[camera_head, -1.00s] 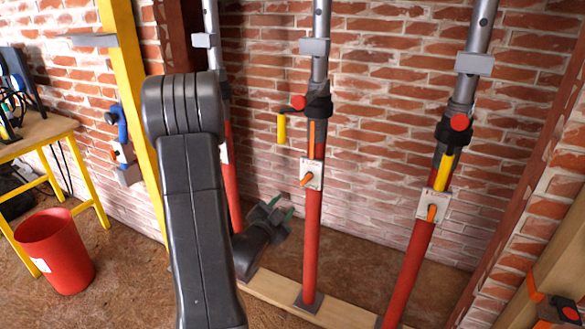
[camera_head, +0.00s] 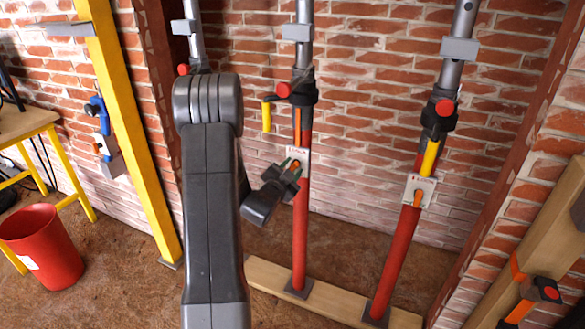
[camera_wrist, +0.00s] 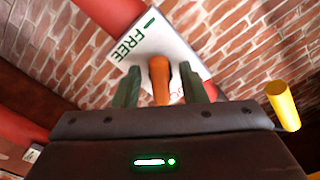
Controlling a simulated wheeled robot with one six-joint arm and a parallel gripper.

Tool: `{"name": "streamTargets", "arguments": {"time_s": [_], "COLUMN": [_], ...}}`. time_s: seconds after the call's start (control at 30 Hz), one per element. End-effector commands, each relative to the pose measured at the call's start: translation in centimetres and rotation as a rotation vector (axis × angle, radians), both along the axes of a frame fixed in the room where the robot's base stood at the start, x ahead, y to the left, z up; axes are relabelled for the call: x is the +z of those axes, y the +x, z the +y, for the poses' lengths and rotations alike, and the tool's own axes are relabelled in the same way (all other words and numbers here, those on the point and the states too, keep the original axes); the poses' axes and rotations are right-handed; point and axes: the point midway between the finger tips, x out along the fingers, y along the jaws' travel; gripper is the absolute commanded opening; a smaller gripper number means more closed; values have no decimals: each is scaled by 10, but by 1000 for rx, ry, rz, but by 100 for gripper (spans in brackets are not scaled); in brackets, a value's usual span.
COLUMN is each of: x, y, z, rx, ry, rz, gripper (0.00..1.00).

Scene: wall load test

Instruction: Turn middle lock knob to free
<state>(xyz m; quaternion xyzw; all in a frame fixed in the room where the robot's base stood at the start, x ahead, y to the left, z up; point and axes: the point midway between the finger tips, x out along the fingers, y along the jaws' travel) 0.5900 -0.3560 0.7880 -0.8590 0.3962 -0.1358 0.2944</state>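The middle prop (camera_head: 301,225) is a red tube with a grey upper tube. Its white lock plate (camera_head: 303,153) carries an orange knob, which shows clearly in the wrist view (camera_wrist: 160,79). The plate (camera_wrist: 150,38) reads FREE in green; red lettering beside the knob is partly hidden. My gripper (camera_head: 291,167) is at this plate. In the wrist view my gripper (camera_wrist: 160,88) has its green fingers apart, one on each side of the knob, with gaps visible. The knob points toward the gripper body, its lower end hidden by it.
A yellow handle (camera_head: 266,117) hangs left of the middle prop's collar. The right prop (camera_head: 395,262) has its own plate and orange knob (camera_head: 418,198). The left prop stands partly behind my arm. A red bucket (camera_head: 42,246) and a yellow post (camera_head: 137,140) are at left.

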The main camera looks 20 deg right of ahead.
Motion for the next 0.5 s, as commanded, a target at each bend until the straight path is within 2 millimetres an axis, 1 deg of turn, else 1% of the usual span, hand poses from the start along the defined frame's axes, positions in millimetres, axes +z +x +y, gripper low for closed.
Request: {"name": "streamTargets", "arguments": {"time_s": [0.1,0.37,0.4,0.47,0.5], "x": [0,0,0,0,0], "y": [4,5,5,5,5], "z": [-5,-5,-5,-5,-5], "rx": [0,1,1,1,1], "ry": [-1,0,-1,-1,-1], "rz": [1,1,1,1,1], "gripper": [38,38,34,22,15]}}
